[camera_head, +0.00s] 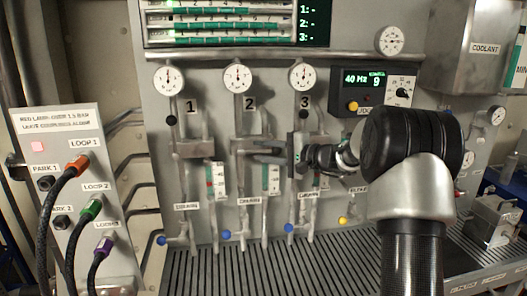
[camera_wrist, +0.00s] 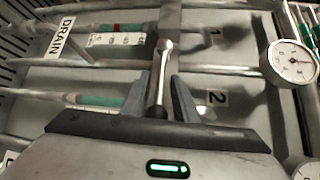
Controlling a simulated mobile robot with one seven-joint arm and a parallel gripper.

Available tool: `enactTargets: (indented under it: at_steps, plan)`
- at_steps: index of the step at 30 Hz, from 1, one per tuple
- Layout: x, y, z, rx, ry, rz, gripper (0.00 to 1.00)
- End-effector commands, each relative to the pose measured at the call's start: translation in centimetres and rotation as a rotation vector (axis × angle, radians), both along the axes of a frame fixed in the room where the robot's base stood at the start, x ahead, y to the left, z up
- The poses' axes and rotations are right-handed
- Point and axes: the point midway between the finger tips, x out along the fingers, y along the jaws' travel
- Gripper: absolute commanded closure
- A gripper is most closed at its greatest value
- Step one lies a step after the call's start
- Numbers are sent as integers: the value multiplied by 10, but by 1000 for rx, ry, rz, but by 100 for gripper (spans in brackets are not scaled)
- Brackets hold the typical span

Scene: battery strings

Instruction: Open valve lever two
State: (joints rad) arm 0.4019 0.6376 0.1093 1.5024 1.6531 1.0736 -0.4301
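Valve lever two (camera_wrist: 163,75) is a slim metal rod with a dark knob at its near end. In the wrist view it runs between the two fingers of my gripper (camera_wrist: 160,88), with a narrow gap on each side. The number 2 plate (camera_wrist: 216,97) is just right of it. In the head view my gripper (camera_head: 262,151) reaches leftward across the panel, at the second column's grey valve block (camera_head: 243,145), below the number 2 plate (camera_head: 249,103). The fingers are open and hide most of the lever there.
Round gauges (camera_head: 237,78) top the columns. Dark knobs show at column one (camera_head: 171,120) and column three (camera_head: 303,115). Blue drain knobs (camera_head: 226,234) sit below. A cable box (camera_head: 75,150) stands left. A slatted grille (camera_head: 270,275) lies in front.

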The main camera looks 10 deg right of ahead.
Motion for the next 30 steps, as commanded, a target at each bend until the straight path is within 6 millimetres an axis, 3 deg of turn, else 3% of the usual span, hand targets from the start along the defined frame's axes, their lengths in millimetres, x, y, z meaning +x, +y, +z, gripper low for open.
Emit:
enactTargets:
  at_steps: [4,9,30]
  plan:
    - [0,0,0,0,0,0,74]
    - [0,0,0,0,0,0,100]
    - [0,-1,0,0,0,0,100]
